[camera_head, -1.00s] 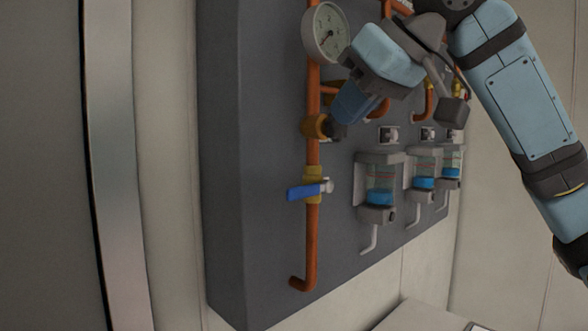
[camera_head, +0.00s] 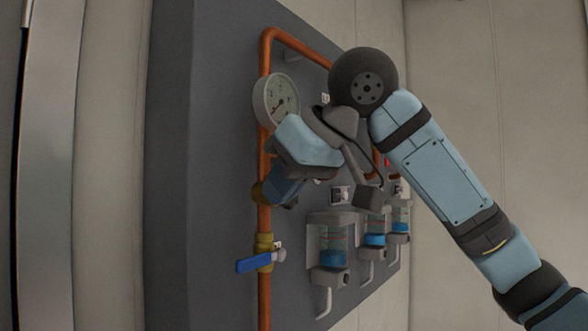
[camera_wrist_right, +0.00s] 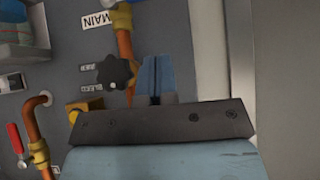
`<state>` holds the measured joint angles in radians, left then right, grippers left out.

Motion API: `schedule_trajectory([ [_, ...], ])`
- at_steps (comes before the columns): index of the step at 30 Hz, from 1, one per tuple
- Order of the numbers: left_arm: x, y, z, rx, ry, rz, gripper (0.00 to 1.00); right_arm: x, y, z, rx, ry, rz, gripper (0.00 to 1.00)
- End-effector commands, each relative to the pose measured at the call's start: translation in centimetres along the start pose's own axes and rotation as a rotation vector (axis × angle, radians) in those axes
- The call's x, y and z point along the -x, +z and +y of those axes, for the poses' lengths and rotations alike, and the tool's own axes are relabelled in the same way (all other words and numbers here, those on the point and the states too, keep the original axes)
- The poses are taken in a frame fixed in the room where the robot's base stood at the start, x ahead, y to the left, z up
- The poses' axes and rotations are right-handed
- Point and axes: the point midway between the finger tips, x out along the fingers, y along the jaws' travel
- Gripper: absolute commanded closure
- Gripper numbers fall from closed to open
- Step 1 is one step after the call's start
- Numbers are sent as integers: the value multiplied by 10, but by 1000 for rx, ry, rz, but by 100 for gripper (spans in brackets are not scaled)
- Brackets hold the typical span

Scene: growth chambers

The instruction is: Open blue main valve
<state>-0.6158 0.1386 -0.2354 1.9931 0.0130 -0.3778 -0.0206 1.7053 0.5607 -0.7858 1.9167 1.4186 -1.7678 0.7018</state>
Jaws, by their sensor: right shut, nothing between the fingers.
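The blue lever (camera_head: 258,262) of the main valve sits on a brass body (camera_head: 264,242) on the vertical copper pipe. It points left, across the pipe. My right gripper (camera_head: 277,190) is shut and empty, above the lever and apart from it, in front of the pipe. Its blue fingers (camera_wrist_right: 155,75) lie together in the wrist view. That view also shows the upside-down MAIN label (camera_wrist_right: 98,20) and part of a brass fitting (camera_wrist_right: 121,20) at its top edge; the blue lever is not visible there. My left gripper is not in view.
A round gauge (camera_head: 277,100) is above my right gripper. A dark knob (camera_wrist_right: 115,72) is close beside the fingers. Blue-filled flow meters (camera_head: 333,245) stand right of the pipe. A red lever (camera_wrist_right: 15,138) shows at the wrist view's left. Left of the lever the grey panel is bare.

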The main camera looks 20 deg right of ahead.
Motion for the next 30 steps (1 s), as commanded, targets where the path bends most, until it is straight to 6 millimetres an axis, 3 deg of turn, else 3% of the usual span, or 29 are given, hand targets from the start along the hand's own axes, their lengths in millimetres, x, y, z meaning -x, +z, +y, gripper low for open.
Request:
schedule_trajectory([
  [6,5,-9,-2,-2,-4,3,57,-47,-1,0,0,-1,-3,100],
  [12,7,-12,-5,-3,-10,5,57,-68,20,0,1,1,-1,100],
  [30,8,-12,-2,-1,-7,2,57,-76,28,0,2,1,1,100],
])
